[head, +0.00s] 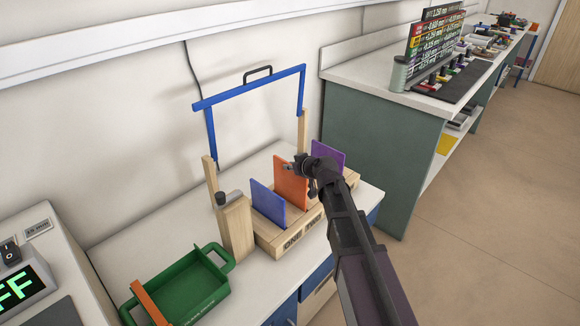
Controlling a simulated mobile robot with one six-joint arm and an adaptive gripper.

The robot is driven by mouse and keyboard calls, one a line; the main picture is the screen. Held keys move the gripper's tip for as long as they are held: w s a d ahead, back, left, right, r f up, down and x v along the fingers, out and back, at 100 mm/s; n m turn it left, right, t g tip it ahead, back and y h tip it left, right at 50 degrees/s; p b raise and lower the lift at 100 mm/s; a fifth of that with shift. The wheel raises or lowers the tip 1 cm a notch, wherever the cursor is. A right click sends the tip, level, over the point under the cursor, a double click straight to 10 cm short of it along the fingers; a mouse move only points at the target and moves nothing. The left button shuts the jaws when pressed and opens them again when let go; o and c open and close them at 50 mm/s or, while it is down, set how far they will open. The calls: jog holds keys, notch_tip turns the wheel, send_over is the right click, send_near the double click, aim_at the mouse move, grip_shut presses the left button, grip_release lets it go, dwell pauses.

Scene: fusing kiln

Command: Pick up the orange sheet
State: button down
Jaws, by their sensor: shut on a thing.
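The orange sheet (289,188) stands upright in a wooden rack (268,241), between a blue sheet (267,202) and a purple sheet (328,154). Its top edge is higher than the blue sheet's. My gripper (291,168) reaches in from the right and is shut on the orange sheet near its upper right edge. My gripper and wrist cover part of that edge and part of the purple sheet. I cannot tell whether the orange sheet's lower edge still rests in its slot.
A green tray (190,291) with an orange bar (150,303) sits at front left, beside a box with a lit display (18,296). A green-sided counter (372,150) stands at right; floor is clear there.

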jog(key=shift+r+p, duration=2.65)
jog(key=shift+r, duration=0.4)
